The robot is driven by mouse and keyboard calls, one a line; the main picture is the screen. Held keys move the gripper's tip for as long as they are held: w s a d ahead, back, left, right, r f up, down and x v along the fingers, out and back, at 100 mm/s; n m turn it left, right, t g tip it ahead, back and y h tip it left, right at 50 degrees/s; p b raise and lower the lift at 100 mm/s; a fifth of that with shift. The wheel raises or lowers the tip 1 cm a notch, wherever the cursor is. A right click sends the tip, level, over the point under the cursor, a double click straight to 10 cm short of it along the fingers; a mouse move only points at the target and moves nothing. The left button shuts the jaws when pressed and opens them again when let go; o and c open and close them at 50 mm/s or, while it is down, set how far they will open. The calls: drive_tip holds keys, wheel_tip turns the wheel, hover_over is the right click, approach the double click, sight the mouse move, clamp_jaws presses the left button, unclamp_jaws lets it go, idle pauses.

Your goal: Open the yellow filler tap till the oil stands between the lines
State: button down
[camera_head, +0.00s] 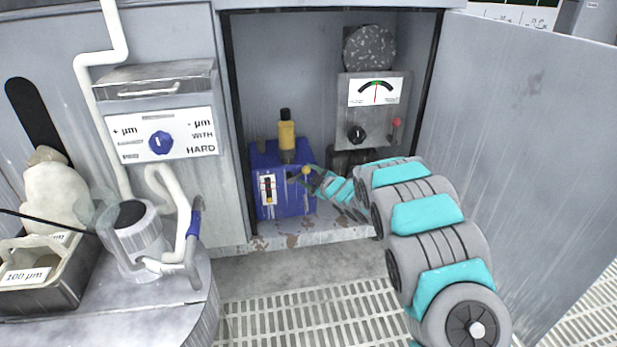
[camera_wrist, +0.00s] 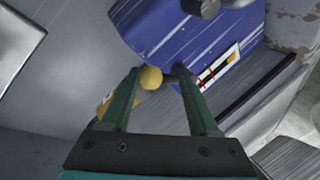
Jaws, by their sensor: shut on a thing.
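The blue oil tank (camera_head: 262,158) stands on the cabinet floor, and it fills the upper part of the wrist view (camera_wrist: 185,38). The yellow tap knob (camera_head: 306,170) is at its right front; in the wrist view the knob (camera_wrist: 151,78) sits between the fingertips. My gripper (camera_head: 314,180) is shut on the tap, with its fingers (camera_wrist: 160,76) around the knob and a dark stem. The white sight-glass plate (camera_head: 267,188) on the tank front has red marks, also seen in the wrist view (camera_wrist: 218,68). The oil level against the marks is too small to tell.
A yellow bottle (camera_head: 287,135) with a black cap stands on the tank. A gauge box (camera_head: 360,115) with a black knob hangs to the right. The open cabinet door (camera_head: 510,140) flanks my arm on the right. A bench with a jug (camera_head: 135,240) is at left.

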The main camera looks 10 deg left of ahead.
drive_tip(key=shift+a+r, duration=0.2)
drive_tip(key=c, duration=0.6)
unclamp_jaws()
drive_tip(key=o, duration=0.5)
drive_tip(key=shift+a+f, duration=0.1)
drive_tip(key=shift+a, duration=0.05)
drive_tip(key=shift+v, duration=3.85)
